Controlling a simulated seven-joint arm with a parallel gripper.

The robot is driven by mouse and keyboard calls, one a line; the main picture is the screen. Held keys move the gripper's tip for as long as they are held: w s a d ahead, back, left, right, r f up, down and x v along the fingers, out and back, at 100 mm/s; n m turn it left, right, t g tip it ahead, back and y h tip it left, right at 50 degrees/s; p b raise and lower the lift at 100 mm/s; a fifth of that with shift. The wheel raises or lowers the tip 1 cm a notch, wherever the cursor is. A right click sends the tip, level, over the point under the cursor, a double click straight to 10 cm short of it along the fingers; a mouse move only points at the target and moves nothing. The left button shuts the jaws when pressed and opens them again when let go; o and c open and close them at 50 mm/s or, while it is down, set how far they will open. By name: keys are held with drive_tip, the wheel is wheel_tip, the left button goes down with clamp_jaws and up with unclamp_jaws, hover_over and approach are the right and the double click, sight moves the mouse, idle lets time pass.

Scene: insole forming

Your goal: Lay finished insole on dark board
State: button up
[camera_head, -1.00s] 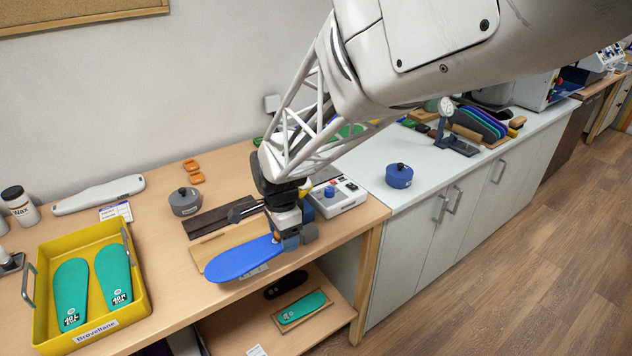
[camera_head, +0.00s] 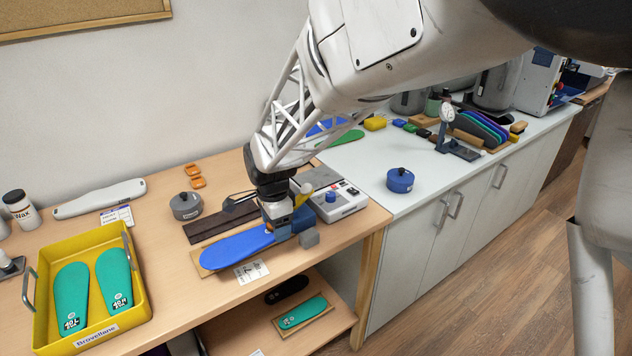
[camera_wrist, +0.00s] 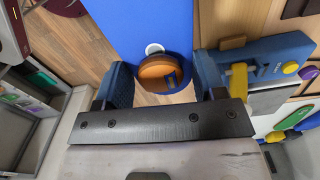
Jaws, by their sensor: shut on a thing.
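The blue insole (camera_head: 236,248) is held by its right end in my gripper (camera_head: 280,226), which is shut on it. The insole extends leftward over a light wood board (camera_head: 197,262) and hides most of it. I cannot tell whether they touch. In the wrist view the insole (camera_wrist: 150,22) runs away between the fingers (camera_wrist: 163,85), with an orange round piece (camera_wrist: 160,72) near its held end. The dark board (camera_head: 208,229) lies just behind the insole, partly hidden by my gripper.
A yellow tray (camera_head: 48,336) with two green insoles is at left. A white card (camera_head: 251,271) lies in front.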

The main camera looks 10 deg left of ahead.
hover_over(246, 209)
wheel_tip(246, 209, down, 3)
drive_tip(key=shift+r, duration=0.1)
idle(0.4)
drive_tip(key=shift+f, duration=3.1)
drive_tip(key=shift+f, duration=0.4)
drive_tip(key=o, duration=1.1)
drive_tip(key=shift+r, duration=0.2)
drive_tip(key=shift+r, duration=3.8)
